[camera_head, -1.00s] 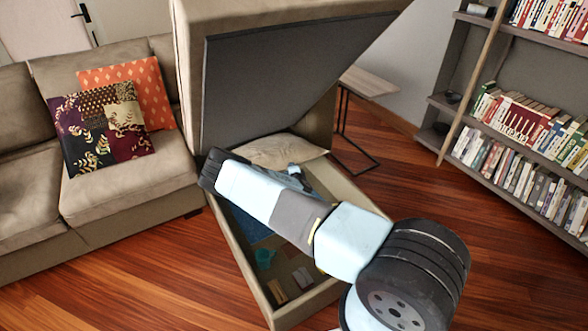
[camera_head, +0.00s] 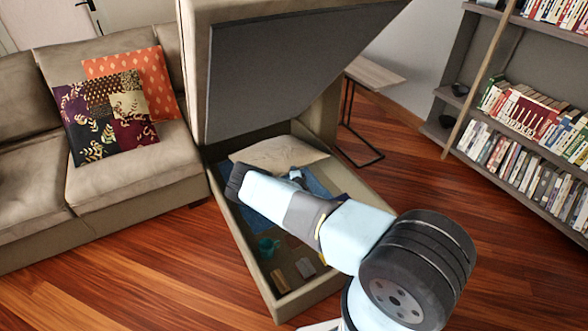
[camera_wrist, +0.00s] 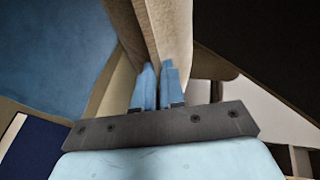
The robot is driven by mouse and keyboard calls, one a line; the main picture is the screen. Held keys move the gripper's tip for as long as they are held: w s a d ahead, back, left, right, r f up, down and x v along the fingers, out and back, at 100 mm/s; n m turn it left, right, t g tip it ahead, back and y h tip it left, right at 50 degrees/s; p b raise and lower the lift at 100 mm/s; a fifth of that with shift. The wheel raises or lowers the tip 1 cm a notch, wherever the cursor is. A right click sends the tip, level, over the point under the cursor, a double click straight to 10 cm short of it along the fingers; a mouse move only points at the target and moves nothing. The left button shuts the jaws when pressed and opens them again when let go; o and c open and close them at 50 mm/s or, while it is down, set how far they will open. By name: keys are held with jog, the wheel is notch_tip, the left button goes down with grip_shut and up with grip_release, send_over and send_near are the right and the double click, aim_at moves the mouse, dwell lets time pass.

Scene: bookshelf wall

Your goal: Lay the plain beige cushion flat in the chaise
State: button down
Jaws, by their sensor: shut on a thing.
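The plain beige cushion (camera_head: 282,152) is inside the open chaise (camera_head: 240,250), near its far end under the raised lid. It appears tilted. My gripper (camera_head: 297,176) reaches over the chaise at the cushion's near side, partly hidden by my arm. In the wrist view, the two blue fingers of my gripper (camera_wrist: 158,84) are close together on the edge of the cushion (camera_wrist: 172,40). Whether the cushion's underside touches the chaise floor is hidden.
The grey-bottomed lid (camera_head: 290,80) slants above the chaise. Inside lie a blue cloth (camera_head: 318,187), a teal cup (camera_head: 267,247) and small boxes (camera_head: 305,268). The sofa with an orange cushion (camera_head: 150,75) and a patterned cushion (camera_head: 105,118) stands left; a side table (camera_head: 374,74) and bookshelf stand right.

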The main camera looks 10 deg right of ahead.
notch_tip(320, 180, down, 10)
jog(key=w, duration=0.1)
jog(key=shift+w+a+f, duration=0.2)
jog(key=shift+w+a, duration=0.05)
dwell(0.4)
jog(key=c, duration=1.1)
grip_release()
jog(key=shift+c, duration=0.2)
jog(key=shift+s, duration=0.15)
jog(key=v, duration=1.3)
jog(key=shift+s, duration=0.25)
jog(key=shift+r, duration=0.1)
